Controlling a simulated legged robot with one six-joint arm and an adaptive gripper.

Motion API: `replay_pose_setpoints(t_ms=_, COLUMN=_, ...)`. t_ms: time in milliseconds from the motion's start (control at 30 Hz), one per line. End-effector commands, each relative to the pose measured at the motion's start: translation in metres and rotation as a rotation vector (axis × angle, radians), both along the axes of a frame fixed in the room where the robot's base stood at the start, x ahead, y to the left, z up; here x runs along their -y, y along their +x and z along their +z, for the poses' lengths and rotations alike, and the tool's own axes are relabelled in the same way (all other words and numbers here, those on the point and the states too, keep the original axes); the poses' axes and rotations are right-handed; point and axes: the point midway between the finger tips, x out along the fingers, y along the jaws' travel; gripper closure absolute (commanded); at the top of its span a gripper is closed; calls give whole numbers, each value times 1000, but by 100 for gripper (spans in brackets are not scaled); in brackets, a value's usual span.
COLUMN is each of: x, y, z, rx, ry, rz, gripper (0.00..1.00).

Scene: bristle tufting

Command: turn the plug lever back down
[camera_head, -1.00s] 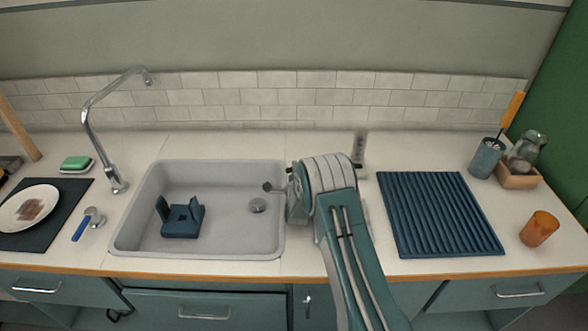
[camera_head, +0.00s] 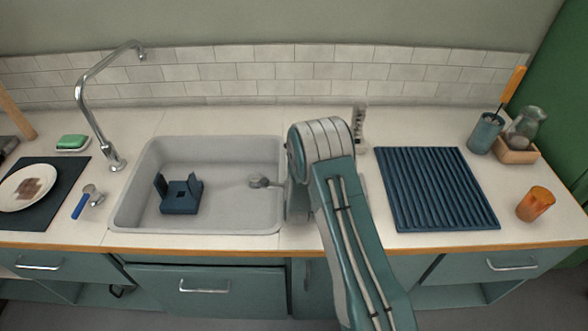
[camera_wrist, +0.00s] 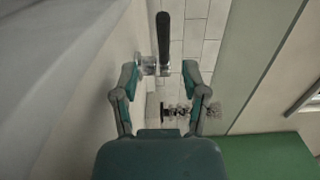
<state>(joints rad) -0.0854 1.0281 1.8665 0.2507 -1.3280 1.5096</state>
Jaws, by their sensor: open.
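The plug lever, a dark straight handle (camera_wrist: 163,35) on a metal base (camera_wrist: 149,66), shows in the wrist view. The handle points up in that picture. My gripper (camera_wrist: 160,76) is open, its two fingers apart on either side of the base end of the lever. I cannot tell whether either finger touches it. In the head view my arm hides the gripper, and I cannot make out the lever there. The sink (camera_head: 150,165) lies just left of my arm, with the round drain (camera_head: 258,182) inside.
A blue slotted holder (camera_head: 181,196) sits in the sink. A bristled brush (camera_head: 359,122) stands behind my arm and beyond my fingers in the wrist view (camera_wrist: 180,110). A ribbed blue mat (camera_head: 435,190) lies right. The faucet (camera_head: 90,110) and a blue-handled lever (camera_head: 82,206) are left.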

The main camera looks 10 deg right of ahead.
Motion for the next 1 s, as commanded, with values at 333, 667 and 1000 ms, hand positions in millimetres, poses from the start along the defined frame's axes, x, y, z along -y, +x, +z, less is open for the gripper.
replay_pose_setpoints(t_ms=333, x=-6, y=-38, z=0, rx=0, ry=-1, rz=-1, gripper=43)
replay_pose_setpoints(t_ms=667, x=-6, y=-38, z=2, rx=-2, ry=-3, rz=0, gripper=83)
replay_pose_setpoints(t_ms=1000, x=-8, y=-29, z=65, rx=-153, ry=-140, rz=48, gripper=100)
